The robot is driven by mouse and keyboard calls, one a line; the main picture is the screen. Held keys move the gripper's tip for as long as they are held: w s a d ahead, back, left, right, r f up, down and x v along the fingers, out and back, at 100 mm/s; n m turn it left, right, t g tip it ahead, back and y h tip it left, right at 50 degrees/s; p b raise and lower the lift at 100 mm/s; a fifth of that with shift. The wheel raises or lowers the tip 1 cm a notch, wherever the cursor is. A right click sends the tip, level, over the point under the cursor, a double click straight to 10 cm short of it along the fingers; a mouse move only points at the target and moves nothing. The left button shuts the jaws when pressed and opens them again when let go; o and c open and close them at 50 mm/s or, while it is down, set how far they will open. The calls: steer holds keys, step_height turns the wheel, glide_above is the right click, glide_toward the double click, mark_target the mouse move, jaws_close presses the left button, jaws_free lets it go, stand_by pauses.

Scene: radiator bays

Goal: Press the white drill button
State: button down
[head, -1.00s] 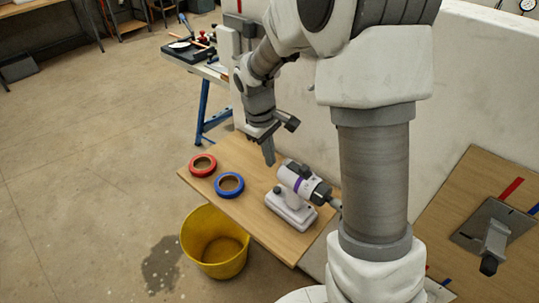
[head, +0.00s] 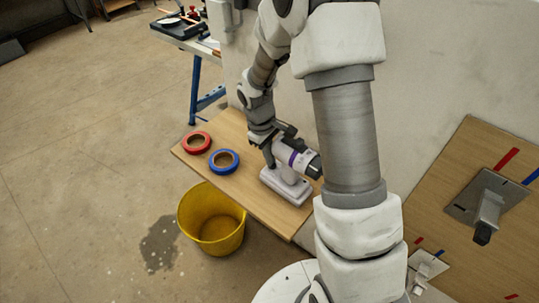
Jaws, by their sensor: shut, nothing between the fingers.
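The white drill (head: 287,185) stands upright on its battery base on the wooden shelf (head: 232,181). It has a purple band and a dark chuck that points right. Its button is too small to make out. My gripper (head: 269,164) is shut and empty, pointing down at the rear left end of the drill's body. I cannot tell whether the fingertips touch the drill. The gripper hides part of the drill's rear.
A red tape roll (head: 196,143) and a blue tape roll (head: 224,161) lie on the shelf left of the drill. A yellow bucket (head: 211,219) stands on the floor below the shelf's front edge. The wall rises behind the shelf.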

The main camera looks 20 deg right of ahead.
steer(key=shift+f+b, duration=0.5)
steer(key=shift+f, duration=0.15)
steer(key=shift+s+f, duration=0.2)
steer(key=shift+f, duration=0.2)
step_height(320, 180, up, 15)
steer(key=a+p, duration=0.2)
steer(key=p, duration=0.1)
steer(key=shift+w+f, duration=0.2)
steer(key=shift+w, duration=0.25)
steer(key=s+d+r+m+t, duration=0.2)
steer(key=s+r+m+t, duration=0.15)
steer(key=s+r, duration=0.8)
steer(key=s+r+m+t+y, duration=0.1)
steer(key=s+r+m+t, duration=0.1)
steer(key=s+r, duration=0.3)
steer(key=s+m, duration=0.1)
steer(key=s, duration=0.3)
steer(key=shift+s+a+r+m+y, duration=0.2)
steer(key=shift+s+m+y, duration=0.1)
steer(key=shift+s+m, duration=0.1)
